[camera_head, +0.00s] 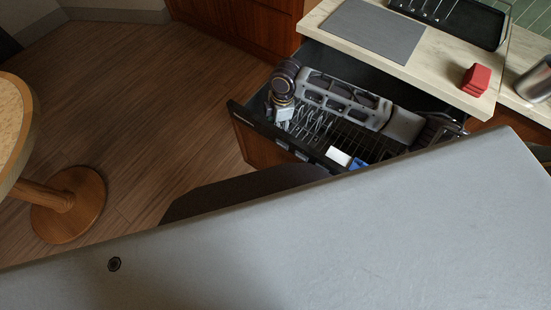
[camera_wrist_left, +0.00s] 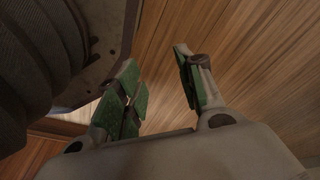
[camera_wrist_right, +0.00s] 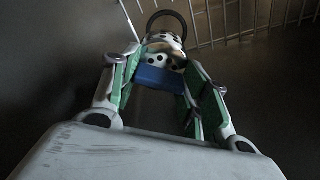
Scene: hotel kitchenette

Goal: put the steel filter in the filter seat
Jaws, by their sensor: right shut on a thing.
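The steel filter (camera_wrist_right: 166,42) shows in the right wrist view as a pale, dark-spotted body with a blue part (camera_wrist_right: 158,78) at its near end. My right gripper (camera_wrist_right: 160,68) is shut on it, with green-padded fingers at either side. Just beyond it is a dark ring (camera_wrist_right: 166,14), which looks like the filter seat; the filter hides part of it, and I cannot tell whether they touch. In the head view my right gripper (camera_head: 281,113) points down inside the open drawer. My left gripper (camera_wrist_left: 162,88) is open and empty above the wooden floor.
The pulled-out drawer (camera_head: 290,144) holds wire racks (camera_head: 320,125), also visible in the right wrist view (camera_wrist_right: 235,22). The counter (camera_head: 440,80) behind carries a grey mat (camera_head: 365,30) and red blocks (camera_head: 476,79).

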